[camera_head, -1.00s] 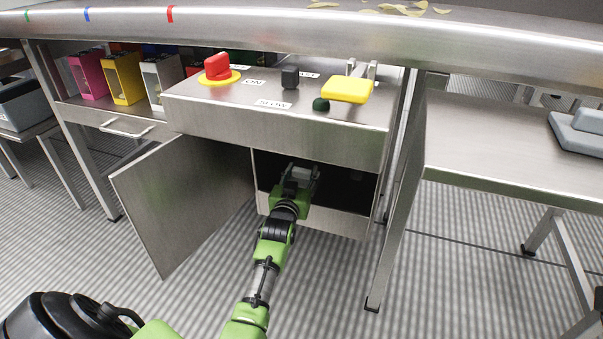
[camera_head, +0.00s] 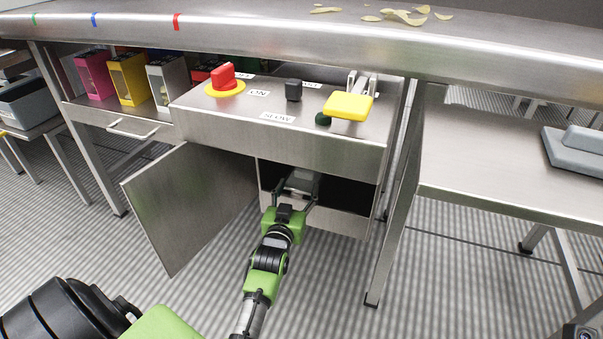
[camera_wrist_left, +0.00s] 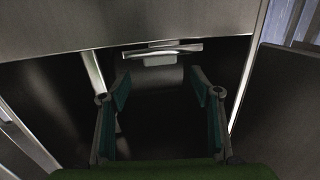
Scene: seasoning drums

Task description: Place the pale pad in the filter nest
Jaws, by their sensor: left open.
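My left gripper (camera_head: 292,188) reaches into the open cabinet (camera_head: 345,222) under the control panel. Its two fingers are apart, and the left wrist view shows the space between them (camera_wrist_left: 155,90) empty. A light grey block (camera_head: 302,182) sits inside just beyond the fingertips. In the left wrist view a small pale grey piece (camera_wrist_left: 160,59) sits under a shiny metal bar (camera_wrist_left: 162,49), ahead of the fingers and apart from them. I cannot tell surely whether this is the pale pad or part of the filter nest. The cabinet interior is dark. My right gripper is not shown.
The cabinet door (camera_head: 190,208) hangs open to the left. The panel (camera_head: 280,135) above carries a red knob (camera_head: 223,77) and a yellow lever (camera_head: 348,105). A table leg (camera_head: 395,215) stands close right. The floor in front is free.

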